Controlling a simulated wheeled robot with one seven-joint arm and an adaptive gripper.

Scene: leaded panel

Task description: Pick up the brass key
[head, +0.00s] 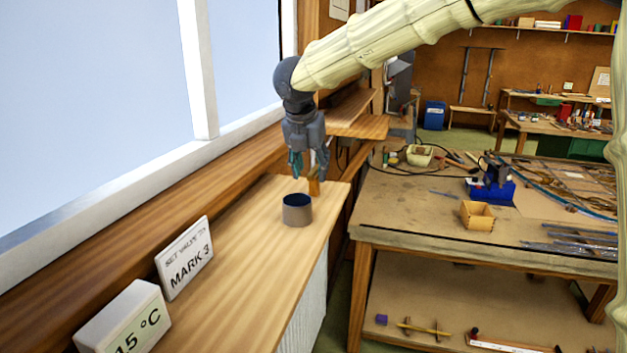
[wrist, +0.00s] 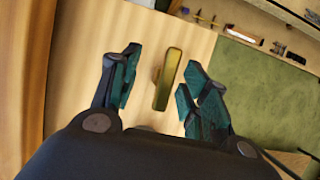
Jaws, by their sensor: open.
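The brass key (wrist: 167,79) shows in the wrist view as a dull gold bar over the pale wooden sill, between my open fingers and clear of both. A brass-coloured bit in the head view (head: 314,187), just below my fingers, looks like the same key, partly hidden. My gripper (head: 308,172) points down over the far end of the sill. In the wrist view its teal-padded fingers (wrist: 158,84) stand apart with nothing held. I cannot tell the exact height gap.
A grey cup with a dark inside (head: 297,213) stands on the sill just nearer than my gripper. A "MARK 3" sign (head: 185,258) and a "15 °C" display (head: 127,322) stand closer. The window is on the left; a cluttered workbench (head: 400,215) is on the right.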

